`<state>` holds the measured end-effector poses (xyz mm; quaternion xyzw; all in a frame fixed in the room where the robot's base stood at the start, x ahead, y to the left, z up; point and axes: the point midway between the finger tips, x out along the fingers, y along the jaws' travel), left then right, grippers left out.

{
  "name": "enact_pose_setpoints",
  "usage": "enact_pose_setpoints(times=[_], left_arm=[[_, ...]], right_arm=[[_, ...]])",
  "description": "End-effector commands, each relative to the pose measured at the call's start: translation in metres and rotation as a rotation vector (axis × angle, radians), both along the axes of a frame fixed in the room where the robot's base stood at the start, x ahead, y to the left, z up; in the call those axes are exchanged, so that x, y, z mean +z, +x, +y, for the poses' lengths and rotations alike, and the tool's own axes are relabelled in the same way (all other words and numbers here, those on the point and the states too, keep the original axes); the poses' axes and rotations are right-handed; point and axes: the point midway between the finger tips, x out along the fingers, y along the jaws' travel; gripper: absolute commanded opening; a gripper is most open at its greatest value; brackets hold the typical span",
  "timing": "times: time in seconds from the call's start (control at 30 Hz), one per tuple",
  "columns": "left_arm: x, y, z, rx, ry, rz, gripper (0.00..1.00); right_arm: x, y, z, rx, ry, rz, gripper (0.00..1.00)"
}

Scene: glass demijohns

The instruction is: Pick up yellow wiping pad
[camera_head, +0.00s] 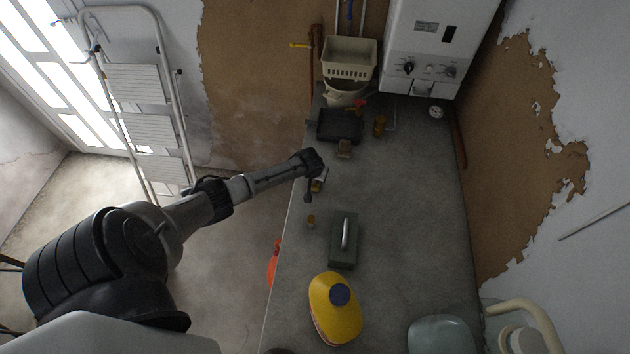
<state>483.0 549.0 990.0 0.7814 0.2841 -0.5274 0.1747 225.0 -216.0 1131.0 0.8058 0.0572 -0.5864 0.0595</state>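My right gripper is not in view.
A black tray (338,124) and brown jar (379,126) stand farther back. The worktop's right side is mostly clear.

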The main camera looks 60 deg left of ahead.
Motion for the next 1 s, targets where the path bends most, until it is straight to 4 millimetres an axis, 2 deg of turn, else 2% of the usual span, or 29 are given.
enact_pose_setpoints(times=[0.37, 0.9, 1.0], left_arm=[[-0.0038, 0.0014, 0.0011, 0.000, 0.000, 0.000, 0.57], [-0.0037, 0.0012, 0.0014, 0.000, 0.001, 0.001, 0.05], [-0.0035, 0.0012, 0.0015, 0.000, 0.001, 0.001, 0.04]], right_arm=[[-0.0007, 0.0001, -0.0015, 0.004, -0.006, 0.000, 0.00], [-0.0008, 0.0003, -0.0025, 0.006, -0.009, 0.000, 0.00], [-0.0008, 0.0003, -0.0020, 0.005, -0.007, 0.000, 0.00]])
